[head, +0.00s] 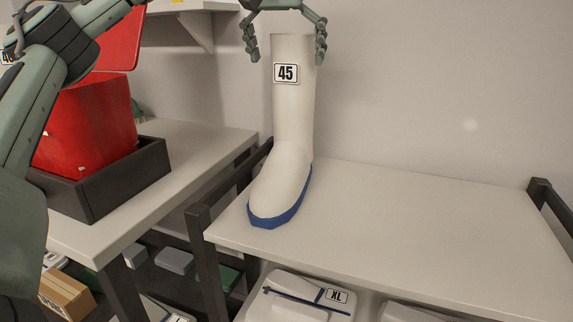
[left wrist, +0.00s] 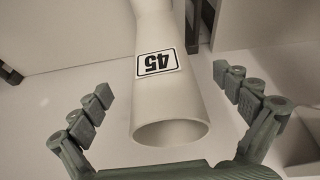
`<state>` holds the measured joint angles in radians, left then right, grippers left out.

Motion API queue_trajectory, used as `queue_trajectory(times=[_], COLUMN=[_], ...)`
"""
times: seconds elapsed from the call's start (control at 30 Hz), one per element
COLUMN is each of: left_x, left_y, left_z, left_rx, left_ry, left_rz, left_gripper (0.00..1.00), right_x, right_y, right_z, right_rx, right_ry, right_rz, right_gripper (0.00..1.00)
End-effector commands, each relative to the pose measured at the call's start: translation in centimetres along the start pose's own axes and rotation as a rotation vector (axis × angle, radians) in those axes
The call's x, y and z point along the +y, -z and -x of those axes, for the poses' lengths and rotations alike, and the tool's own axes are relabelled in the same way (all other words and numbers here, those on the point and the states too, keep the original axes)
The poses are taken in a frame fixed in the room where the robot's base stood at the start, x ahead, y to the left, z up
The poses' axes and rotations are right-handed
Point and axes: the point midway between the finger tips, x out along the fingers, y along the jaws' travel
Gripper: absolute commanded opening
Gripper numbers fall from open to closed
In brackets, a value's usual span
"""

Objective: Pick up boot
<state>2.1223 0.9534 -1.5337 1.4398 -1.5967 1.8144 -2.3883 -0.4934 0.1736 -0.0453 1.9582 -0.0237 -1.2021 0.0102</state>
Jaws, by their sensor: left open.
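The boot (head: 293,130) is white with a blue sole and a "45" label on its shaft. It stands upright on the left part of the light bench top (head: 400,215), toe toward the front. My left gripper (head: 288,50) is above the boot, pointing down, with its fingers open on either side of the shaft top. In the left wrist view the boot's open top (left wrist: 171,132) lies between the spread fingers of my left gripper (left wrist: 165,90), with a visible gap on both sides. My right gripper is not in view.
A red container (head: 85,125) sits in a dark tray (head: 110,182) on the left bench (head: 205,150). A dark rail (head: 222,200) runs along the bench's left side. Below is a white package marked "XL" (head: 295,300). The bench right of the boot is clear.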

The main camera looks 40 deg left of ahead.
Motion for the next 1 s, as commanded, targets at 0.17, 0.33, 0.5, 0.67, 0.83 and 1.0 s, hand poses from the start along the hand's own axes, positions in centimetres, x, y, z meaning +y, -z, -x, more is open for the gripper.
queue_trajectory(times=[0.17, 0.33, 0.5, 0.67, 0.83, 1.0], left_x=[0.0, 0.01, 0.0, 0.0, 0.02, 0.03], left_y=[0.0, 0.0, 0.0, 0.01, 0.1, 0.17], left_z=[0.02, 0.03, 0.04, 0.05, 0.24, 0.37], left_rx=[0.0, 0.0, 0.0, 0.0, 0.004, 0.004], left_ry=[0.0, 0.0, 0.0, 0.0, -0.002, -0.002], left_rz=[0.0, 0.0, 0.0, 0.001, 0.001, 0.001], left_gripper=[0.89, 0.68, 0.47, 0.27, 0.22, 0.22], right_x=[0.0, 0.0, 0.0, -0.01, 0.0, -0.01], right_y=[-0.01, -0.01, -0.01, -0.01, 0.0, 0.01], right_z=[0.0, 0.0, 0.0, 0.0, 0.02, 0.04], right_rx=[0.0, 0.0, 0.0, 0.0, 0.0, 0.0], right_ry=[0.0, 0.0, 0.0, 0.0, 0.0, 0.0], right_rz=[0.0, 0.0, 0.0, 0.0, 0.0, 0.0], right_gripper=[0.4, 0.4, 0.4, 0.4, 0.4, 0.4])
